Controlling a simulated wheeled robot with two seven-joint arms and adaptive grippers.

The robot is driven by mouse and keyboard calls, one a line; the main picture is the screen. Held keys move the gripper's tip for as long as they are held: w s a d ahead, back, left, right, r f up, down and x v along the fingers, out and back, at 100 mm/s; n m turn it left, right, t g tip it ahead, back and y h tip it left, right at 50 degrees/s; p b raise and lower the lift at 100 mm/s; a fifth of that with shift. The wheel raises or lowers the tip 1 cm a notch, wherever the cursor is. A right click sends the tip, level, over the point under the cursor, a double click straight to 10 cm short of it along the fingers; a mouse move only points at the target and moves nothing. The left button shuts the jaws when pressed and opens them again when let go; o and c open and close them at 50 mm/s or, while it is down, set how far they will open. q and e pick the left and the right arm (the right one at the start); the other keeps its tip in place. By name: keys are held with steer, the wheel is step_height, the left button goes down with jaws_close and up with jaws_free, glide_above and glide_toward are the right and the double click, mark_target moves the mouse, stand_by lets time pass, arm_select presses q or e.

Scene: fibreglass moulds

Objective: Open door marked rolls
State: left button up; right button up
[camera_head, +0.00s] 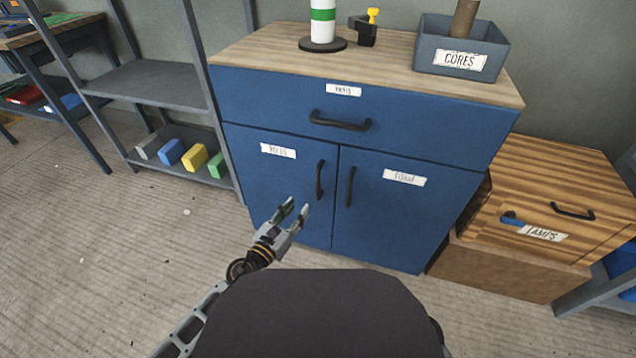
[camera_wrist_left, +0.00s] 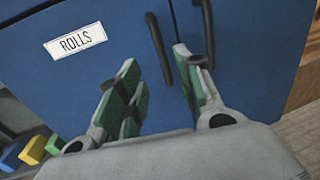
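A blue cabinet has two lower doors. The left door (camera_head: 272,185) bears a white label (camera_head: 278,151); in the left wrist view the label (camera_wrist_left: 76,41) reads ROLLS. Its black vertical handle (camera_head: 320,180) is near the door's right edge, and it also shows in the left wrist view (camera_wrist_left: 158,47). The door is shut. My left gripper (camera_head: 295,210) is open and empty, in front of this door, below and left of the handle in the head view. In the left wrist view its green-padded fingers (camera_wrist_left: 160,85) point at the door, apart from the handle. My right gripper is not in view.
The right door (camera_head: 400,210) has its own black handle (camera_head: 350,187) close beside. A drawer (camera_head: 350,118) with a black handle sits above. A wooden box marked LAMPS (camera_head: 560,190) stands right, a grey shelf (camera_head: 150,85) left. Floor (camera_head: 130,240) in front is clear.

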arm_select(q)
glide_toward(317, 184)
steer(key=shift+x, duration=1.4)
steer(key=shift+p+x, duration=0.5)
steer(key=shift+x, duration=2.75)
steer(key=shift+w+d, duration=0.3)
steer(key=shift+w, duration=0.3)
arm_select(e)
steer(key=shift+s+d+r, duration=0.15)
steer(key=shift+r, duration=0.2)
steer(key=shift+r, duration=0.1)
arm_select(q)
jaws_close()
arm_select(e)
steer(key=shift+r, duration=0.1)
